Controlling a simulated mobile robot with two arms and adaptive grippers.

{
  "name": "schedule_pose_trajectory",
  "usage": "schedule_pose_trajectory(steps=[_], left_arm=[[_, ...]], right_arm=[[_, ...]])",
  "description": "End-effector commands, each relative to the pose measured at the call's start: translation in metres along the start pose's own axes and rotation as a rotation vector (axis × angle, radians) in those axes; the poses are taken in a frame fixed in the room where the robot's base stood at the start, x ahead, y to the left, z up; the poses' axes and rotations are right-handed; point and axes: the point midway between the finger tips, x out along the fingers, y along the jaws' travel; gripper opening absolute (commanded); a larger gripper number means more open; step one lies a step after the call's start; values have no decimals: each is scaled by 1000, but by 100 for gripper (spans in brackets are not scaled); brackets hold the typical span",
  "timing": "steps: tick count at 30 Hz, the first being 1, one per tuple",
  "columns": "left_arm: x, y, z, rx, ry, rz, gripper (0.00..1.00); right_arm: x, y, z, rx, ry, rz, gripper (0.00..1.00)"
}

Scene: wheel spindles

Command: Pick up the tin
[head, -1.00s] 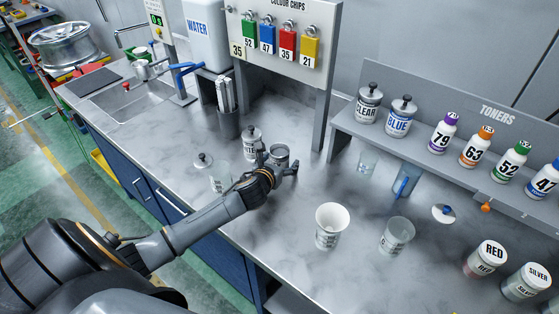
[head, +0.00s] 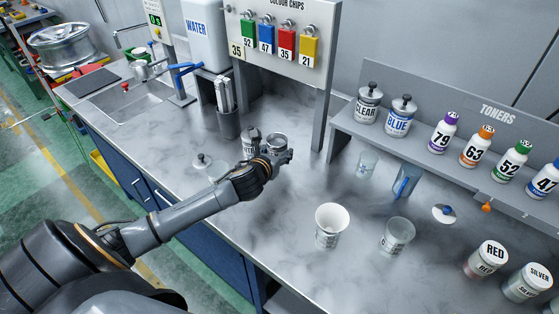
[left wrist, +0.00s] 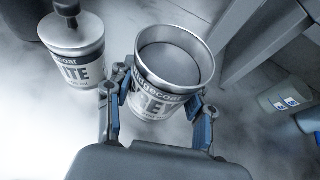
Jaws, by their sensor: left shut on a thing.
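The tin (left wrist: 165,85) is an open metal can of grey contents with a label reading "...REY". In the left wrist view my left gripper (left wrist: 160,105) is shut on it, one blue-padded finger at each side. In the head view the tin's rim (head: 276,141) shows just beyond my left gripper (head: 276,158), which hides its lower part. I cannot tell whether the tin is touching the counter. My right gripper is not in view.
A lidded white tin (left wrist: 75,48) stands close to the left of the held tin. A paper cup (head: 331,226) and a clear cup (head: 397,236) stand to the right on the counter. A knobbed lid (head: 203,161) lies at the left. The chip board's leg (head: 322,118) rises behind.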

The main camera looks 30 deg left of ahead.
Motion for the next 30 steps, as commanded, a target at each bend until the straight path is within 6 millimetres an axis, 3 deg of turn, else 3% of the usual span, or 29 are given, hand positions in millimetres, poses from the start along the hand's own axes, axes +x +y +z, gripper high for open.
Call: schedule_pose_trajectory(steps=[6,12,19,30], left_arm=[[-47,35,36,15,1,3,13],[-81,68,39,16,8,2,13],[-101,87,45,5,10,2,13],[-113,100,49,2,5,1,13]], right_arm=[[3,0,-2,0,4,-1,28],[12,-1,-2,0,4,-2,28],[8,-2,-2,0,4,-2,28],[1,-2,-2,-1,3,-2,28]])
